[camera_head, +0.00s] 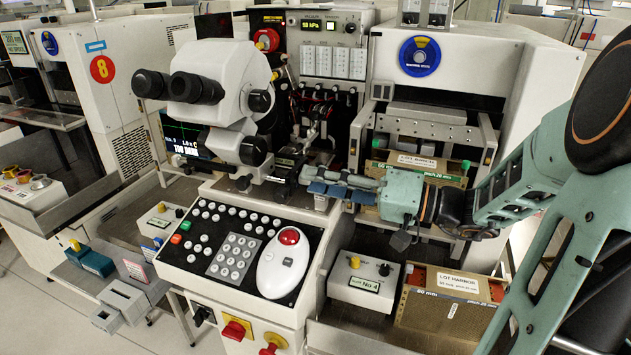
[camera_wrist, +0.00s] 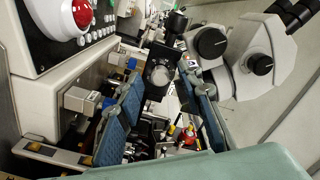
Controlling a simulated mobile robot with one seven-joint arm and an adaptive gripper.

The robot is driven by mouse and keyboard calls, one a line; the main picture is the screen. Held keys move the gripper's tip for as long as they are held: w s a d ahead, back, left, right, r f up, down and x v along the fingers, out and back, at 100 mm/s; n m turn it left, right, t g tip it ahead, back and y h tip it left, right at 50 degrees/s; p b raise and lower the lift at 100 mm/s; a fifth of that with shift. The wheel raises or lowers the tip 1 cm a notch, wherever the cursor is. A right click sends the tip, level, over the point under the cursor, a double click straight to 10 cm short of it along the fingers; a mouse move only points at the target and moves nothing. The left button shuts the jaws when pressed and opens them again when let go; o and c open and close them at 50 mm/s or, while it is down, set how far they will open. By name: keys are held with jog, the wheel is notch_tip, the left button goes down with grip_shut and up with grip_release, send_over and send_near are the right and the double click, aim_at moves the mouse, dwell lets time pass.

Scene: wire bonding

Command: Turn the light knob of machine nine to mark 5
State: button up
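The central machine carries a white microscope head (camera_head: 225,75) and a dark screen (camera_head: 187,138) whose green text seems to read No. 9, with larger white letters partly hidden. In the wrist view a round dark knob with a pale face (camera_wrist: 160,74) sits on a black box, between and beyond the fingertips. I cannot read its marks. My gripper (camera_head: 316,180) reaches in from the right, beside the microscope stand. In the wrist view my gripper (camera_wrist: 160,88) is open, its blue pads on either side of the knob; contact cannot be told. In the head view I cannot make out the knob.
A button panel with a white trackball unit (camera_head: 284,262) lies in front of my gripper. Cartons (camera_head: 458,285) and a small knob box (camera_head: 362,282) stand at the lower right. Black microscope knobs (camera_wrist: 212,43) are close to the right finger. Another machine marked 8 (camera_head: 102,69) stands left.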

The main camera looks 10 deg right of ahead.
jog(key=shift+w+a, duration=0.25)
jog(key=shift+a, duration=0.15)
grip_shut()
